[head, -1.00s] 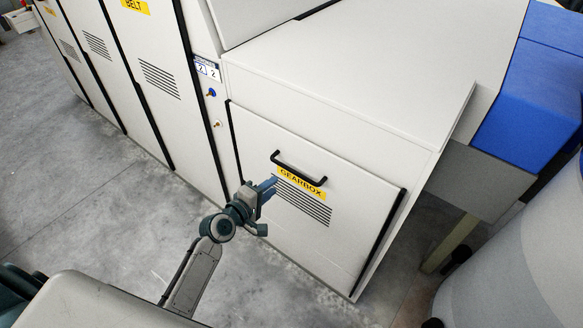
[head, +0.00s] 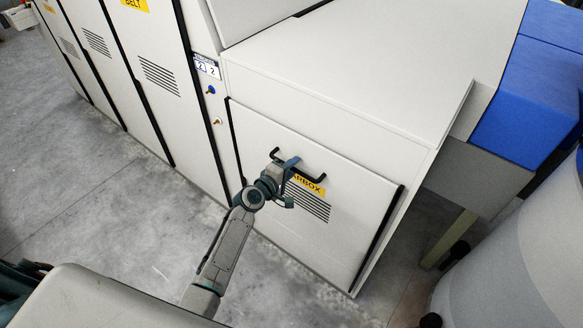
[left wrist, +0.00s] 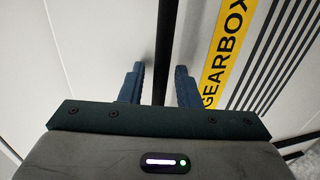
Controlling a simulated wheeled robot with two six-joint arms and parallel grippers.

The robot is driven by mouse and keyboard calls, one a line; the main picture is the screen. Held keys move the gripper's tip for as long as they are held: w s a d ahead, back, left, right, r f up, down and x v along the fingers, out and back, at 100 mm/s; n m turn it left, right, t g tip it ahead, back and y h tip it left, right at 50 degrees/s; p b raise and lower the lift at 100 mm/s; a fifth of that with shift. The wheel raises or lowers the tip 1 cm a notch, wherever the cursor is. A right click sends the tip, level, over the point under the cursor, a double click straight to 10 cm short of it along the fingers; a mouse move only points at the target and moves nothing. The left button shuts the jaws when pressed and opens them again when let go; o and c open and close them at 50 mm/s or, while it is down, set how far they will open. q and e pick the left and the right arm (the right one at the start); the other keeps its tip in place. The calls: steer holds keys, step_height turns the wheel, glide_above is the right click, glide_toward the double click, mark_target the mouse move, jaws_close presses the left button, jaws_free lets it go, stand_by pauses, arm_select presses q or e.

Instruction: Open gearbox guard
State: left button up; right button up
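The gearbox guard (head: 352,208) is a closed white panel low on the machine, with dark edge strips, slots and a yellow label (head: 310,185). Its black bar handle (head: 314,177) sits above the label, partly hidden by my left gripper (head: 289,167). In the left wrist view, the handle (left wrist: 165,35) runs between the two blue fingers of my left gripper (left wrist: 160,85). The fingers are apart on either side of the bar, with a gap showing on each side. My right gripper is not in view.
Taller white doors (head: 148,70) stand to the left, with a blue knob (head: 211,90) beside the guard. A blue machine part (head: 525,105) and a large grey rounded body (head: 515,265) stand at the right. Concrete floor (head: 100,205) is clear at the left.

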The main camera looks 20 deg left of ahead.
arm_select(q)
steer(key=c, duration=0.6)
jaws_close()
